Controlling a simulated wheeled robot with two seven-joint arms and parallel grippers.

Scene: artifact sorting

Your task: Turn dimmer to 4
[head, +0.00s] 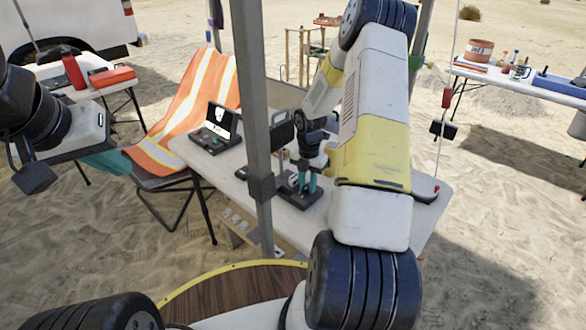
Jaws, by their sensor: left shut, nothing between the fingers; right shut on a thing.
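A small dark device, which looks like the dimmer (288,189), lies on the white table near its front edge. My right gripper (306,192) points down at it, with its teal fingers shut on what seems to be its knob. The fingers hide the knob, and I cannot read any scale or setting. My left gripper (108,163) is shut and empty at the left, away from the table, partly hidden by its own arm.
A metal pole (255,130) stands in front of the white table (198,163). A laptop-like case (214,127) and a dark case (283,135) stand on the table. A chair with an orange vest (180,110) is to the left. Another table (463,70) stands at the back right.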

